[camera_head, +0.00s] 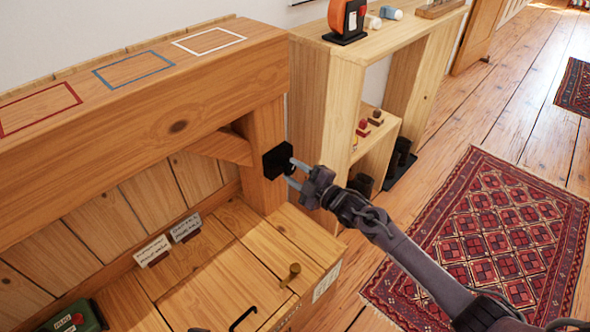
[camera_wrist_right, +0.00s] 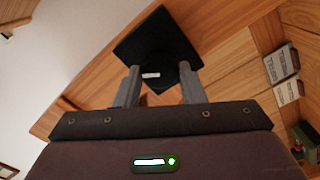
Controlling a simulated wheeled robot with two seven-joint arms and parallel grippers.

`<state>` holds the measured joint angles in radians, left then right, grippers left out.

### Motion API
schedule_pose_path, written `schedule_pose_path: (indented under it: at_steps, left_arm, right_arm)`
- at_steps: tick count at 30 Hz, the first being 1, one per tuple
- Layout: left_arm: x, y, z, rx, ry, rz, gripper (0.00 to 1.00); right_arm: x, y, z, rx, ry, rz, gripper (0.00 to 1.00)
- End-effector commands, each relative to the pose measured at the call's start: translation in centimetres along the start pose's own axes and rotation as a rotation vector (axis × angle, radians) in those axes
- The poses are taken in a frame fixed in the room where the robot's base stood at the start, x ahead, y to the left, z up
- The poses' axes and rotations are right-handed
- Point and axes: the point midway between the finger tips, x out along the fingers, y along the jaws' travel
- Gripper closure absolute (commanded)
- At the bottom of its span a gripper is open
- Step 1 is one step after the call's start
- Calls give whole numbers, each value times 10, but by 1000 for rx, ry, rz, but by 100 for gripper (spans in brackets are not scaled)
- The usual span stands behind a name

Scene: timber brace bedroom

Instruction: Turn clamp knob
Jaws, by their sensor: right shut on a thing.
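A black square clamp plate (camera_head: 277,160) sits on the timber post under the thick beam. It also shows in the right wrist view (camera_wrist_right: 152,42), where it looks tilted. My right gripper (camera_head: 292,174) reaches it from the right, its fingers close against the black clamp part. In the right wrist view, the two grey fingers (camera_wrist_right: 160,85) stand on either side of a dark knob (camera_wrist_right: 186,74), shut on it. The knob is mostly hidden, and its turn angle cannot be read. My left gripper does not show clearly in either view.
A wooden chest (camera_head: 225,250) stands below the beam, with a brass knob (camera_head: 291,274), small label cards (camera_head: 152,251) and a green box (camera_head: 75,319). A wooden shelf unit (camera_head: 335,110) stands just behind my right gripper. A red rug (camera_head: 490,235) lies on the open floor.

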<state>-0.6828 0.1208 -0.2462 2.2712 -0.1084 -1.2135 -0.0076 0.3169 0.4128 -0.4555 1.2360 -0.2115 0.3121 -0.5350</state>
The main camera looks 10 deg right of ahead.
Motion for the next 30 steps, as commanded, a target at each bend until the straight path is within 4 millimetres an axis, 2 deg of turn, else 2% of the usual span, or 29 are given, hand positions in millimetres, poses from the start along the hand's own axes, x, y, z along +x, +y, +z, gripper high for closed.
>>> schedule_pose_path:
  at_steps: [6,15,30]
  left_arm:
    - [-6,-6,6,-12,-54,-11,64]
    - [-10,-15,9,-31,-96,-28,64]
    - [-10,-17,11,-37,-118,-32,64]
  right_arm:
    - [0,1,0,185,-3,1,87]
    - [-1,1,1,362,-4,0,87]
    - [-1,0,2,441,-5,-1,87]
